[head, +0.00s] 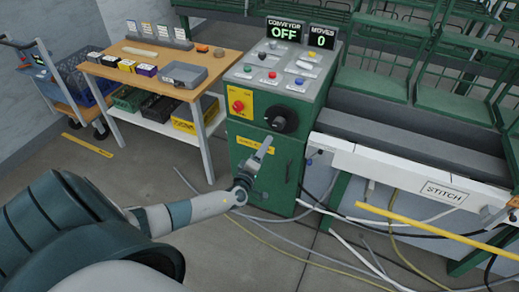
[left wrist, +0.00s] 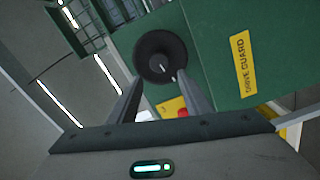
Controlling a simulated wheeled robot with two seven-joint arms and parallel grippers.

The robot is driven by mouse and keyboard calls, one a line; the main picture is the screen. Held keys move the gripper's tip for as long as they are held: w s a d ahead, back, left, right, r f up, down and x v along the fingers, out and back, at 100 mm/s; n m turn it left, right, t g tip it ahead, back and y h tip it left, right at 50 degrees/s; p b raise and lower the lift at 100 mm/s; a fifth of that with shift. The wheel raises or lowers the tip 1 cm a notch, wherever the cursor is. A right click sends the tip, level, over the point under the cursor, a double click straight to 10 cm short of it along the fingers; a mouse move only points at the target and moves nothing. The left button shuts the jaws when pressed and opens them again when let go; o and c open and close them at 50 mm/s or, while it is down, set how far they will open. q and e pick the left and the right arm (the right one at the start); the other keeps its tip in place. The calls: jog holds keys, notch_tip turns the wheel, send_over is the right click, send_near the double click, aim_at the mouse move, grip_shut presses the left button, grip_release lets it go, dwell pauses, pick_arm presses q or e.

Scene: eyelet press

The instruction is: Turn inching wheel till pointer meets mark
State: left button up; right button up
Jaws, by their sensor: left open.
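The inching wheel looks to be the black round knob (head: 281,119) on the front of the green machine cabinet (head: 283,168). In the left wrist view the black wheel (left wrist: 158,48) lies ahead, between and beyond my fingers, with a small white line near its centre. I cannot tell the pointer and mark apart at this size. My left gripper (head: 262,152) is in front of the cabinet, just below the wheel and apart from it. In the left wrist view my left gripper (left wrist: 157,88) is open and empty. My right gripper is not in view.
A red button (head: 238,106) on a yellow plate sits left of the wheel. The yellow DRIVE GUARD label (left wrist: 241,64) is beside it. Displays read CONVEYOR OFF (head: 284,30) and MOVES 0 (head: 322,37). A wooden bench (head: 113,72) stands left; cables (head: 300,235) cross the floor.

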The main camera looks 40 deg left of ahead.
pick_arm(q)
jog(key=v, duration=0.4)
jog(key=shift+s, duration=0.2)
dwell(0.9)
jog(key=s+d+f+n+g+b, duration=0.1)
jog(key=s+f+n+g, duration=0.3)
jog(key=s+f+n, duration=0.65)
jog(key=s+f+n+g, duration=0.3)
jog(key=s+f+n, duration=0.3)
jog(key=f, duration=0.7)
jog(key=s+d+f+n+g+b, duration=0.1)
jog(key=s+f+n+g, duration=0.3)
jog(key=s+f+n, duration=0.5)
jog(key=s+d+f+n+g+h, duration=0.1)
jog(key=s+d+f+n+g, duration=0.1)
jog(key=s+d+f+n, duration=0.3)
jog(key=s+d+f+n+g+h, duration=0.1)
jog(key=s+d+f+n, duration=0.5)
jog(key=s+n, duration=0.7)
jog(key=s+d+f+n+g+h, duration=0.2)
jog(key=s+d+f+n, duration=0.4)
jog(key=s+n, duration=0.3)
jog(key=s+f, duration=0.1)
jog(key=s, duration=0.2)
jog(key=shift+g+b, duration=0.35)
jog(key=shift+g, duration=0.05)
